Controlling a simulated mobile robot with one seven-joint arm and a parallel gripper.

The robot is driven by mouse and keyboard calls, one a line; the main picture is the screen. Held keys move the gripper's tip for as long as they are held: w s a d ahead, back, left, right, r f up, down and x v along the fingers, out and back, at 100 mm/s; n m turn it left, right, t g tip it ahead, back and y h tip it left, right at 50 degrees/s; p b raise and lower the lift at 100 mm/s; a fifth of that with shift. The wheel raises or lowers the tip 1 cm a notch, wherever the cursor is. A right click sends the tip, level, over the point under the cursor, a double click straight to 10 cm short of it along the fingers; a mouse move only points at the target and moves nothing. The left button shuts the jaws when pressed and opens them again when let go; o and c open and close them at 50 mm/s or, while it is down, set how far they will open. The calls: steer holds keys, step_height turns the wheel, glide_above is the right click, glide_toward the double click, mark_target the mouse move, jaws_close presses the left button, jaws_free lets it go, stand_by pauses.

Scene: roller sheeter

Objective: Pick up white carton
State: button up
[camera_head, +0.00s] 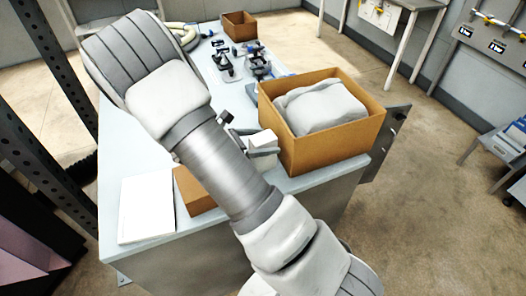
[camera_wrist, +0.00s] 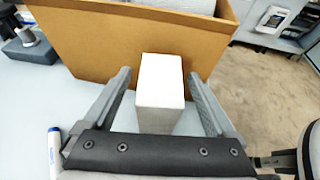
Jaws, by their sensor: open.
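The white carton (camera_wrist: 160,82) is a small upright box on the table, close in front of the large brown cardboard box (camera_wrist: 110,38). In the wrist view it stands between the two fingers of my gripper (camera_wrist: 158,95), with a visible gap on each side. My gripper is open, and its fingers point toward the brown box. In the head view the carton (camera_head: 264,140) shows only partly, beside the left wall of the brown box (camera_head: 322,153). My arm hides part of the table around it.
The brown box holds a large pale wrapped bundle (camera_head: 322,107). A white sheet (camera_head: 147,208) and a smaller brown box (camera_head: 192,192) lie at the table's front left. Small tools (camera_head: 228,62) stand farther back. A blue and white marker (camera_wrist: 54,152) is left of my gripper.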

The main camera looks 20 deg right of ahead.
jaws_close()
stand_by(0.5)
